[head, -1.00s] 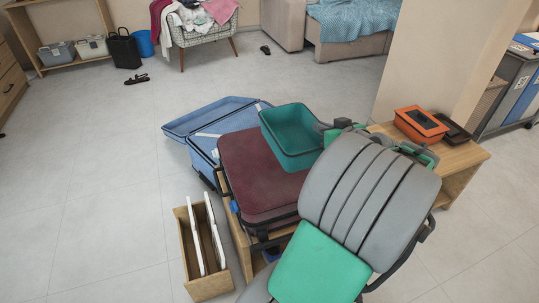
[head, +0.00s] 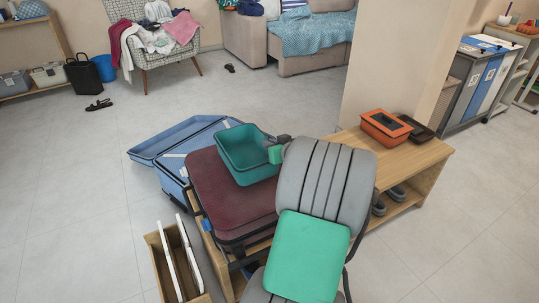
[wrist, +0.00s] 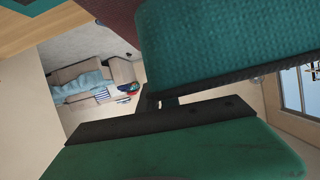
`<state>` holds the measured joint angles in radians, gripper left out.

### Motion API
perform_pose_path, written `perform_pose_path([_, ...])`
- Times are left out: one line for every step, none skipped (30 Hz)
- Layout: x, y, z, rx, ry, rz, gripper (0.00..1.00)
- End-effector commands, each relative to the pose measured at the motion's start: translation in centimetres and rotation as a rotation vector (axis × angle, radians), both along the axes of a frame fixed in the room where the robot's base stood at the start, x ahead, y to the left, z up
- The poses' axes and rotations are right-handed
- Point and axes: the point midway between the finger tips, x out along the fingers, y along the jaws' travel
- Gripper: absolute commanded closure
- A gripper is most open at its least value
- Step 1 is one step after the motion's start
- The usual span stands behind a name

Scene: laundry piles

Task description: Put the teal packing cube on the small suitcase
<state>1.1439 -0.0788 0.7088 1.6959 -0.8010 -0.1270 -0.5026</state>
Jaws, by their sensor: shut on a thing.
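The teal packing cube (head: 236,153) is an open-topped, tray-like box. In the head view it overlaps the far right part of a closed maroon suitcase (head: 215,195), which lies flat on a wooden bench. I cannot tell whether the cube touches the suitcase. My gripper (head: 276,150) is shut on the cube's right side; my arm hides part of the gripper. In the wrist view the cube's textured teal wall (wrist: 230,40) fills the upper right, and a bit of the maroon suitcase (wrist: 112,18) shows behind it.
An open blue suitcase (head: 165,150) lies behind the maroon one. A wooden box with white panels (head: 155,262) stands at the front left. An orange box (head: 387,127) and a dark tray (head: 417,129) sit on the bench's right end (head: 430,155).

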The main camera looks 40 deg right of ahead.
Motion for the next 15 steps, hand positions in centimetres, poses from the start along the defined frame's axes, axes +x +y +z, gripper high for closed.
perform_pose_path([-0.1,0.0,-1.6,0.004,0.002,0.000,1.00])
perform_pose_path([-0.1,0.0,-2.3,0.005,0.002,0.000,1.00])
perform_pose_path([-0.1,0.0,-2.9,0.005,0.002,0.000,1.00])
perform_pose_path([-0.1,0.0,-3.1,0.004,0.001,0.000,1.00])
perform_pose_path([-0.1,0.0,-3.1,0.002,0.000,0.000,1.00])
perform_pose_path([-0.1,0.0,-3.0,0.001,0.000,0.000,1.00])
perform_pose_path([-0.1,0.0,-2.9,0.000,-0.001,0.000,1.00])
perform_pose_path([-0.1,0.0,-2.9,0.000,0.000,0.000,1.00])
perform_pose_path([-0.1,0.0,-2.9,0.001,0.000,0.001,1.00])
perform_pose_path([-0.1,0.0,-2.9,0.001,0.000,0.001,1.00])
perform_pose_path([-0.1,0.0,-2.9,0.001,0.000,0.001,1.00])
perform_pose_path([-0.1,0.0,-3.0,0.001,0.000,0.001,1.00])
perform_pose_path([-0.1,0.0,-3.2,0.001,0.000,0.001,1.00])
perform_pose_path([-0.1,0.0,-3.3,0.001,0.000,0.001,1.00])
perform_pose_path([-0.1,0.0,-3.1,0.002,0.001,0.001,0.91])
